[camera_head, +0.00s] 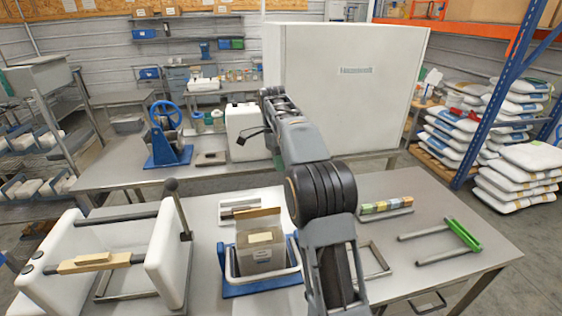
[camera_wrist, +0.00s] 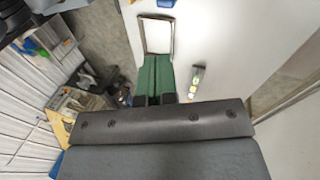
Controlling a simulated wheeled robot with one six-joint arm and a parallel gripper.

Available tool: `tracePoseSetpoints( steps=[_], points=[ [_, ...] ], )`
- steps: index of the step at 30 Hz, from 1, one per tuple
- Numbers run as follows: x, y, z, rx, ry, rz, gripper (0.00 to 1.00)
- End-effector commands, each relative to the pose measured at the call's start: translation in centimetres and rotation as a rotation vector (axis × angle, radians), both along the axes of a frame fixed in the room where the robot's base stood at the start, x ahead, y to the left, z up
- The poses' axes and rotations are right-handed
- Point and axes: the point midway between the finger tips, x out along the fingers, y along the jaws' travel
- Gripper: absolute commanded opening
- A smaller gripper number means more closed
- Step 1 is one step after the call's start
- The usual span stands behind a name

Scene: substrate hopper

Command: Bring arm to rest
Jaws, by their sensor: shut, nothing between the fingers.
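My arm rises from the bottom of the head view over the table and bends back toward the far left, its upper link ending in front of the large white cabinet (camera_head: 345,85). My gripper's fingers are not clearly visible in the head view. In the wrist view my gripper (camera_wrist: 157,60) shows as two green fingers side by side, shut with nothing between them. Beyond the fingertips lies a rectangular metal frame (camera_wrist: 173,36) on a pale surface; it seems to be the frame (camera_head: 384,265) right of my arm in the head view.
The near metal table (camera_head: 428,204) bears a white roller stand (camera_head: 165,262), an open carton (camera_head: 262,257) in a blue holder, a row of coloured blocks (camera_head: 387,206) and a green-handled fork (camera_head: 463,235). A blue-wheeled device (camera_head: 167,138) stands on the back table. Sacks are stacked at right.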

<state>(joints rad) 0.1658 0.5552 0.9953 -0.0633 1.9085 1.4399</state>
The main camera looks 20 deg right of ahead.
Motion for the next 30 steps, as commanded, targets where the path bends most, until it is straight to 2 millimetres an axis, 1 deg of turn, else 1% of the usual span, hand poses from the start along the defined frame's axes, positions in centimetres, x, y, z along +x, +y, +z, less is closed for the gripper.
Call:
tracePoseSetpoints(
  steps=[5, 17, 21, 23, 26, 29, 30],
  points=[
    [0.1, 0.0, 0.3, 0.0, 0.001, 0.0, 0.0],
    [0.1, 0.0, 0.3, 0.0, 0.0, 0.0, 0.0],
    [-0.2, 0.2, 0.5, 0.005, -0.011, 0.022, 0.0],
    [-0.6, 0.5, 0.8, 0.014, -0.026, 0.058, 0.0],
    [-1.9, 1.3, 1.5, 0.036, -0.077, 0.17, 0.0],
    [-4.0, 2.5, 2.2, 0.063, -0.15, 0.337, 0.0],
    [-5.0, 3.0, 2.3, 0.072, -0.182, 0.413, 0.0]
  ],
)
